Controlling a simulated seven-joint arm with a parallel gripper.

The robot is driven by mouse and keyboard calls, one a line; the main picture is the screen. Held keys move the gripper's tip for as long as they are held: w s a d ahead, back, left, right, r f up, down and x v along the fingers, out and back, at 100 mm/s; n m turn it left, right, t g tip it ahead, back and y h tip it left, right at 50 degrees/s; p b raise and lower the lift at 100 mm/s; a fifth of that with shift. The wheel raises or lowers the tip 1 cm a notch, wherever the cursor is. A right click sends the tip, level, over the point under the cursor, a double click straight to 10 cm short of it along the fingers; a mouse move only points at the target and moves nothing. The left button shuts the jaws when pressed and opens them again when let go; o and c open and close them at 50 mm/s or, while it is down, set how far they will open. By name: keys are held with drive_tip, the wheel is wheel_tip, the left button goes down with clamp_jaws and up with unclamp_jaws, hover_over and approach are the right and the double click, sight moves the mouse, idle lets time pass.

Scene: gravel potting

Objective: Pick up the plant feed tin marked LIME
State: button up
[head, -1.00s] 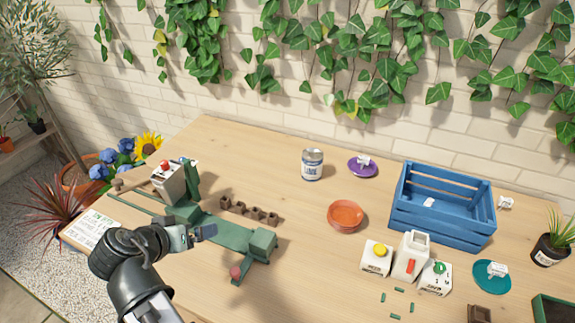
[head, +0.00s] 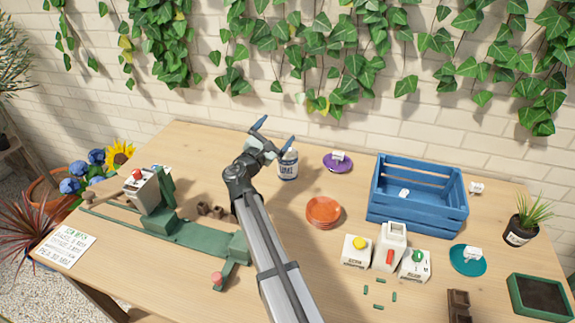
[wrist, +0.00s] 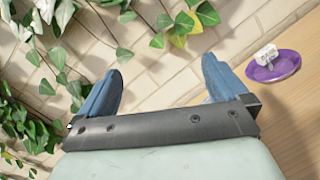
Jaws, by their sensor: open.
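The tin (head: 288,165) is a small white and metal can with a dark label, upright at the back middle of the table. Its lettering is too small to read with certainty. In the head view, my gripper (head: 274,129) is open and empty, beside and above the tin on its left. It partly covers the tin's upper left. In the wrist view, the two blue fingers of my gripper (wrist: 160,84) are spread wide with nothing between them. The tin is not visible in the wrist view.
A purple saucer (head: 337,169) with a white tag lies right of the tin. An orange saucer stack (head: 322,225) is in front. A blue crate (head: 415,215), white containers (head: 356,249) and a green press-like device (head: 195,235) stand around. The brick wall (head: 300,110) rises behind.

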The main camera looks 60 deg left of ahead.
sight(285, 162)
drive_tip(key=w+f+n, duration=0.2)
drive_tip(key=w+f+n+y, duration=0.1)
drive_tip(key=shift+a+f+n+g, duration=0.15)
drive_tip(key=shift+a+n+g, duration=0.1)
drive_tip(key=shift+n+g, duration=0.15)
drive_tip(key=f+n+g, duration=0.1)
drive_tip(key=f, duration=0.1)
drive_tip(key=d+f+n+g+y, duration=0.1)
drive_tip(key=f+n, duration=0.1)
drive_tip(key=f, duration=0.1)
drive_tip(key=f+n+g, duration=0.1)
drive_tip(key=f, duration=0.2)
drive_tip(key=shift+s+d+f+n, duration=0.2)
drive_tip(key=shift+d+n, duration=0.15)
drive_tip(key=shift+n, duration=0.05)
drive_tip(key=shift+x, duration=2.45)
drive_tip(key=shift+c, duration=0.2)
drive_tip(key=c, duration=1.2)
